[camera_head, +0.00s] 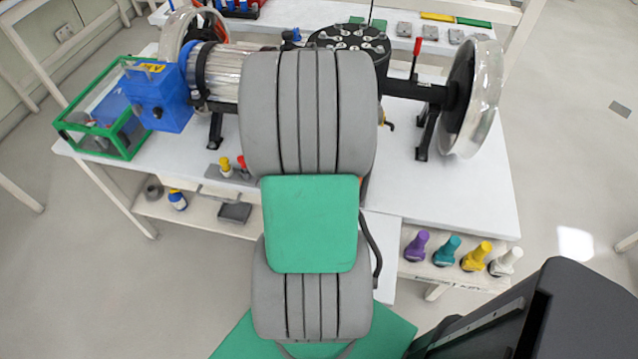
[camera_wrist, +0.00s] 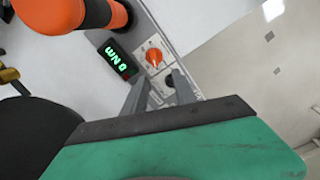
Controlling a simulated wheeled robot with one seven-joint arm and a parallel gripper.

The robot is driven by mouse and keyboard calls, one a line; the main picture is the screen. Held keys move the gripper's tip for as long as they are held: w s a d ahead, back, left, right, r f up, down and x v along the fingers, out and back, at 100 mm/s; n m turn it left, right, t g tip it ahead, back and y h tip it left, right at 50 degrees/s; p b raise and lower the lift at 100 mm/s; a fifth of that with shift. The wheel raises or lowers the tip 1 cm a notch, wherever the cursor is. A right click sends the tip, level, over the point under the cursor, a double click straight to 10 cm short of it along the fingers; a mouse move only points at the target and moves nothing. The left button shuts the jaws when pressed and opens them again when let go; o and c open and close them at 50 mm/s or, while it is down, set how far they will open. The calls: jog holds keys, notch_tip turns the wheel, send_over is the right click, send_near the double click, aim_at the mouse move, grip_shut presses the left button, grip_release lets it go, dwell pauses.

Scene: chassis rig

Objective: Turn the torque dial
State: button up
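The torque dial (camera_wrist: 154,57) is a small orange knob on a light grey panel (camera_wrist: 148,30) in the wrist view. A black display (camera_wrist: 115,58) with green lit characters, reading about "0 Nm" and turned nearly upside down, sits left of it. My gripper (camera_wrist: 162,78) has two grey fingers standing apart with nothing held. Their tips point toward the panel, and the dial appears just beyond them. I cannot tell whether they touch the panel. A dark round part (camera_wrist: 169,80) shows between the fingers. In the head view my arm hides the dial and gripper.
An orange and black cylindrical part (camera_wrist: 60,12) is at the wrist view's upper left. In the head view, a wheel (camera_head: 472,98) on an axle, a blue box (camera_head: 158,97) and a green-framed case (camera_head: 104,112) stand on the white table (camera_head: 455,195). Coloured tools (camera_head: 476,256) line a lower shelf.

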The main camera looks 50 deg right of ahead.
jog(key=f, duration=0.5)
jog(key=s+d+f, duration=0.1)
jog(key=f, duration=0.2)
jog(key=shift+f, duration=0.3)
grip_shut()
